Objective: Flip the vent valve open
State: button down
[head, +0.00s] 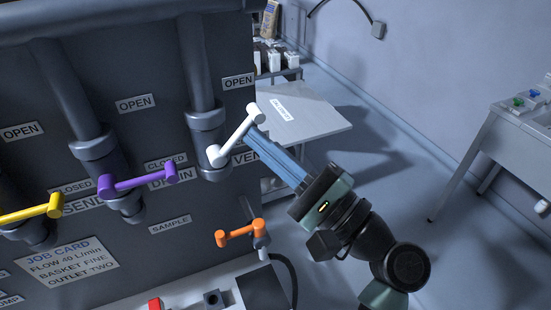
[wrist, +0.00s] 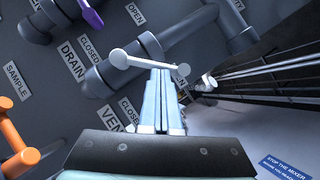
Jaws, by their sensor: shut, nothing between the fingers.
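The vent valve's white handle (head: 236,136) is on the rightmost pipe of the dark panel, beside the partly hidden VENT label (head: 245,158). It slants up to the right from its pivot, toward the OPEN label (head: 238,82). My gripper (head: 253,134) is shut and empty, its blue-lit fingers reaching from the lower right to beside the handle. In the wrist view the white handle (wrist: 150,63) lies across just beyond the tips of my gripper (wrist: 160,74). I cannot tell whether they touch.
A purple drain handle (head: 138,182) and a yellow handle (head: 30,214) lie nearly level to the left. An orange sample handle (head: 240,232) sits below. A pale table (head: 305,118) stands behind, right of the panel. The floor to the right is open.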

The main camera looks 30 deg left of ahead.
jog(key=n, duration=0.1)
jog(key=r+n+g+h, duration=0.1)
jog(key=n, duration=0.1)
jog(key=s+a+r+n+g+h, duration=0.1)
jog(key=n, duration=0.1)
jog(key=shift+s+r+p, duration=0.1)
jog(key=shift+r+p, duration=0.05)
jog(key=shift+p, duration=0.2)
jog(key=shift+s+a+r+n+g+h+p, duration=0.1)
jog(key=shift+s+a+r+n+h+p, duration=0.15)
jog(key=shift+n, duration=0.3)
jog(key=shift+s+a+r+n+g+h+p, duration=0.1)
jog(key=shift+s+n+h, duration=0.05)
jog(key=shift+n+h, duration=0.3)
jog(key=shift+s+a+r+n+g+h+p, duration=0.1)
jog(key=shift+s+a+n+h, duration=0.1)
jog(key=shift+n, duration=0.4)
